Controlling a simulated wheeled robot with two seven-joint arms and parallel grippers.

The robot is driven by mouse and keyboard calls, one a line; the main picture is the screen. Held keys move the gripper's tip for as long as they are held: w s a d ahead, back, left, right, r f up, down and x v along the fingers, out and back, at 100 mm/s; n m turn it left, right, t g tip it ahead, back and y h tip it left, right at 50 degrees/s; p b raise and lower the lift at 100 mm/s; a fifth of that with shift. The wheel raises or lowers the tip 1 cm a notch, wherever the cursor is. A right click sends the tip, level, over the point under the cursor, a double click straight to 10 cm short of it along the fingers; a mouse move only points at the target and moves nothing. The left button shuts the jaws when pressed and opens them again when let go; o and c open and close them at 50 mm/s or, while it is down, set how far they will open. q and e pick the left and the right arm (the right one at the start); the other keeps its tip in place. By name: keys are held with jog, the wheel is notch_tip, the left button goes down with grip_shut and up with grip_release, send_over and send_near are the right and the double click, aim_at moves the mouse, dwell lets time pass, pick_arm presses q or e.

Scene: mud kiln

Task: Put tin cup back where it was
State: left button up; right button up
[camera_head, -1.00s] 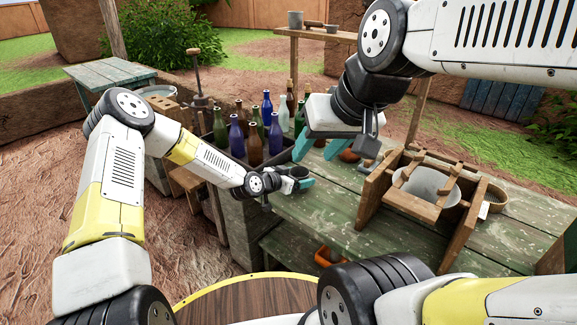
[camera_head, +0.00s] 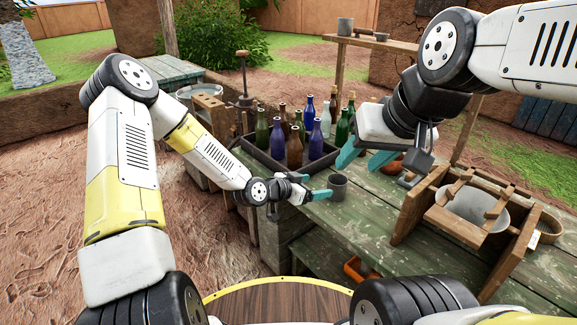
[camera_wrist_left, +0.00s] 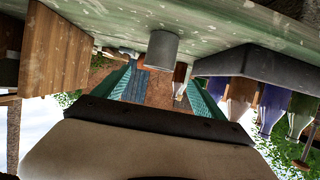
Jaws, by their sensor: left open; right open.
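A grey tin cup (camera_head: 337,187) stands upright on the green wooden table (camera_head: 345,222), near its left end. It also shows in the left wrist view (camera_wrist_left: 161,49), where the picture is upside down, ahead of the open fingers. My left gripper (camera_head: 316,187) is open, with its teal fingertips just left of the cup. The cup looks clear of the fingers, though a light touch cannot be ruled out. My right gripper (camera_head: 365,157) is open and empty above the table, behind and to the right of the cup.
A dark crate of bottles (camera_head: 270,165) stands behind the left gripper. A wooden frame with a grey bucket (camera_head: 473,205) is on the table at the right. The table's front middle is clear.

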pick_arm(q)
jog(key=s+a+r+n+y, duration=0.1)
jog(key=s+a+r+y, duration=0.15)
jog(key=a+r, duration=0.3)
jog(key=s+a+r+n+g+y, duration=0.1)
jog(key=s+a+r+y, duration=0.15)
jog(key=a+r, duration=0.35)
jog(key=s+a+r+n+y, duration=0.1)
jog(key=s+a+r+y, duration=0.2)
jog(key=a, duration=0.4)
jog(key=s+a+r+n, duration=0.3)
jog(key=s+r, duration=0.3)
jog(key=s, duration=0.3)
jog(key=s+a+r+n+g, duration=0.1)
jog(key=s+a+r+n, duration=0.1)
jog(key=s+r, duration=0.4)
jog(key=s+n, duration=0.1)
jog(key=s, duration=0.2)
jog(key=shift+s+a+n, duration=0.25)
jog(key=shift+a+n, duration=0.15)
